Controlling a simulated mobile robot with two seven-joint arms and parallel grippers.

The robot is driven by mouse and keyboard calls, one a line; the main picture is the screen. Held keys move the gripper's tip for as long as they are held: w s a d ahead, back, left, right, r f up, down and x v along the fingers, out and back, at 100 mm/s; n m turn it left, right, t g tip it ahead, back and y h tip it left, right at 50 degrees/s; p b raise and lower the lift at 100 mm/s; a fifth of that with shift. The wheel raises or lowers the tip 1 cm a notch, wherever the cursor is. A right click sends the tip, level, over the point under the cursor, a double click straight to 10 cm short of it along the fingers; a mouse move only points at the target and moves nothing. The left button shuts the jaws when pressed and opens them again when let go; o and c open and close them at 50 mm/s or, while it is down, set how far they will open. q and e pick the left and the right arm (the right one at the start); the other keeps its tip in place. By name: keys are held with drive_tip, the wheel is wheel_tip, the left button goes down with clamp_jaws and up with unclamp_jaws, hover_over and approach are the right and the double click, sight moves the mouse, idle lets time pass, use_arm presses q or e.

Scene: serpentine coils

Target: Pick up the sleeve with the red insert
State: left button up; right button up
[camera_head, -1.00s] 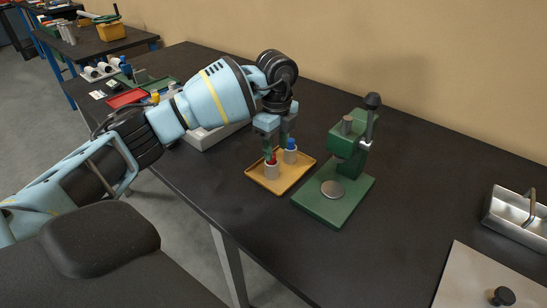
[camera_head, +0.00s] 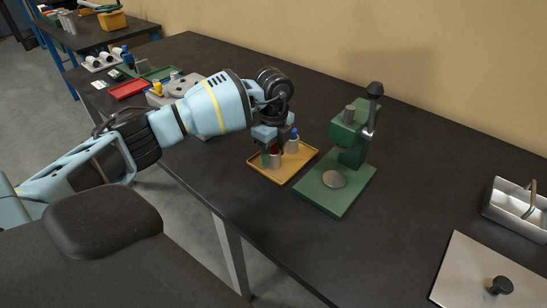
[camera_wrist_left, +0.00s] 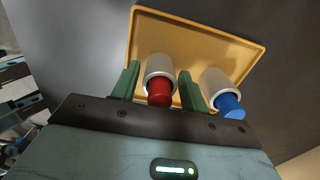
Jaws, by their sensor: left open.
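The sleeve with the red insert (camera_wrist_left: 159,82) stands in a yellow tray (camera_wrist_left: 190,25); its grey-white body and red top show in the left wrist view. In the head view the sleeve (camera_head: 274,160) is partly hidden by my left gripper. My left gripper (camera_wrist_left: 158,84) is open, with one green finger on each side of this sleeve; I cannot tell if they touch it. A second sleeve with a blue insert (camera_wrist_left: 222,92) stands to the right, just outside the right finger; it also shows in the head view (camera_head: 292,143). My right gripper is out of view.
A green press (camera_head: 348,150) stands right of the tray. A metal plate with a black knob (camera_head: 490,270) and a metal carrier (camera_head: 515,208) lie further right. A red tray (camera_head: 128,89) and a grey fixture (camera_head: 185,88) are behind my left arm. The table's middle right is clear.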

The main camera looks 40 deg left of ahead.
use_arm(q)
drive_tip(key=shift+f, duration=0.65)
drive_tip(key=c, duration=0.9)
drive_tip(key=shift+o, duration=0.2)
drive_tip(key=shift+r, duration=0.2)
drive_tip(key=shift+r, duration=0.6)
wheel_tip(320, 180, up, 2)
drive_tip(key=shift+s+d+r, duration=0.1)
drive_tip(key=shift+s, duration=0.05)
drive_tip(key=s+d, duration=0.1)
drive_tip(key=s, duration=0.3)
drive_tip(key=s+d, duration=0.2)
drive_tip(key=s, duration=0.2)
drive_tip(key=s+d+r, duration=0.1)
drive_tip(key=s+d, duration=0.1)
drive_tip(key=s, duration=0.3)
drive_tip(key=shift+p, duration=0.35)
drive_tip(key=shift+s+d+r, duration=0.1)
drive_tip(key=shift+s+d, duration=0.1)
drive_tip(key=shift+s, duration=0.25)
drive_tip(key=shift+s+d+r, duration=0.1)
drive_tip(key=shift+s+d, duration=0.05)
drive_tip(key=shift+s, duration=0.25)
